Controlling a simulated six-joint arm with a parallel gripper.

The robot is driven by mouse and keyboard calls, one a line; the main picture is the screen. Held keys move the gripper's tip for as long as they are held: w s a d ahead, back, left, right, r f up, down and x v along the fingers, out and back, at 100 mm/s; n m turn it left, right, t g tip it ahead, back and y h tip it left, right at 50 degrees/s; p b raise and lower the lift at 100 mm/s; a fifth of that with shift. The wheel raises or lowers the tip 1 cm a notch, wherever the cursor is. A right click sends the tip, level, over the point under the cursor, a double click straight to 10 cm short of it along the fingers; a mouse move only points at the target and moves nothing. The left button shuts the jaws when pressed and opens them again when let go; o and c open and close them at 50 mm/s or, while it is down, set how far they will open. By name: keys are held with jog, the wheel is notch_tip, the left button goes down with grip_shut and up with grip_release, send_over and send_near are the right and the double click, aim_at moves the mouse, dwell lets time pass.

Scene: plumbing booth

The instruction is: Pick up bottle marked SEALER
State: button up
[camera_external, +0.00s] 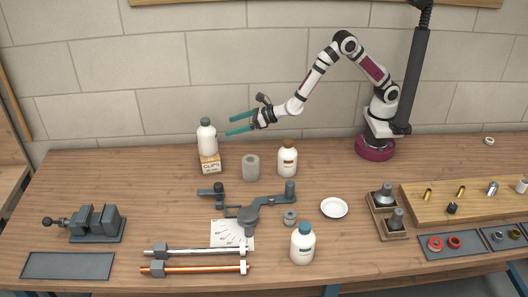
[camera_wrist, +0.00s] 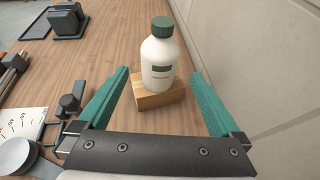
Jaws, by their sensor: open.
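A white bottle with a dark green cap (camera_external: 206,137) stands upright on a small wooden box marked CLIPS (camera_external: 210,163).
A grey cylinder (camera_external: 251,167) stands near the wooden box. A grey pipe bender (camera_external: 248,213), a vise (camera_external: 96,223), pipes (camera_external: 195,268) and a white dish (camera_external: 334,208) occupy the bench. The block wall (camera_wrist: 240,50) runs close behind. Bench left of the box is clear.

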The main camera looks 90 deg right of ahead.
jog(key=c, duration=0.3)
jog(key=shift+c, duration=0.2)
jog(key=shift+a, duration=0.1)
jog(key=a+r+m+t+h, duration=0.1)
jog(key=a+r+m+h, duration=0.25)
jog(key=a, duration=0.25)
jog(key=m+g+h, duration=0.7)
jog(key=m+g, duration=0.1)
jog(key=g, duration=0.1)
send_near(287, 141)
jog(key=shift+n+t+y, duration=0.25)
jog(key=shift+t, duration=0.05)
jog(key=x, duration=0.8)
jog(key=s+x, duration=0.1)
jog(key=x, duration=0.3)
jog(key=shift+w+d+f, duration=0.15)
jog(key=shift+d+f, duration=0.05)
jog(key=shift+d, duration=0.3)
